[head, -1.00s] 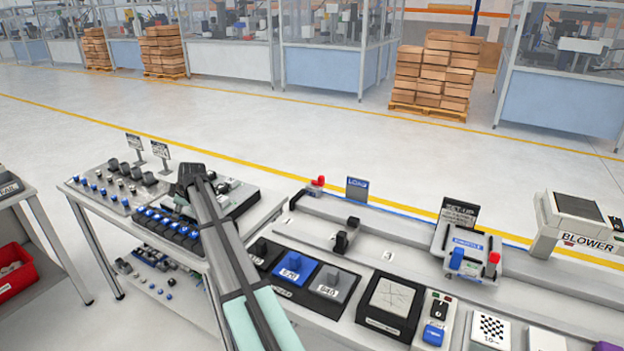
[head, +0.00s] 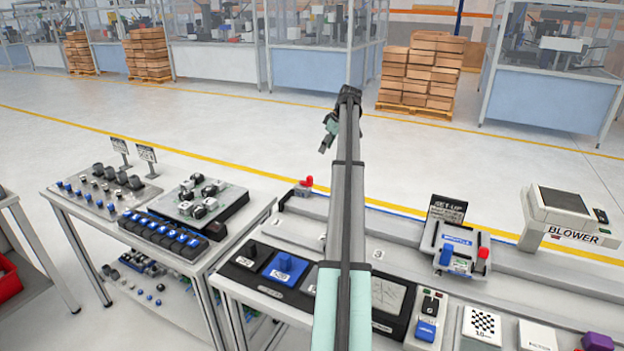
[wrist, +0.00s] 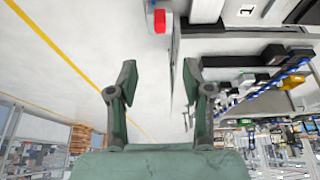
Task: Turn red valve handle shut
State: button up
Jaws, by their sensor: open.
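A small red handle (head: 308,181) sits on a grey block at the far left end of the long rail bench in the head view. A red piece at the top of the wrist view (wrist: 159,21) looks like the same handle. A second red knob (head: 484,253) stands on the set-up fixture; I cannot tell from its shape whether it is a valve. My gripper (wrist: 160,82) is open and empty, its two green fingers apart. In the head view my gripper (head: 328,134) is raised above and beyond the bench's back edge, clear of the handle.
The set-up fixture (head: 453,243) with its dark sign stands on the rail, the blower (head: 563,209) to its right. A side table (head: 75,199) with knobs and a parts plate (head: 205,203) is at left. The floor behind the bench is clear.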

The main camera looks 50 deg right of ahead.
aim_at(311, 177)
jog(key=p+x, duration=0.5)
jog(key=x, duration=1.2)
jog(key=shift+f, duration=0.2)
jog(key=shift+a, duration=0.1)
grip_shut()
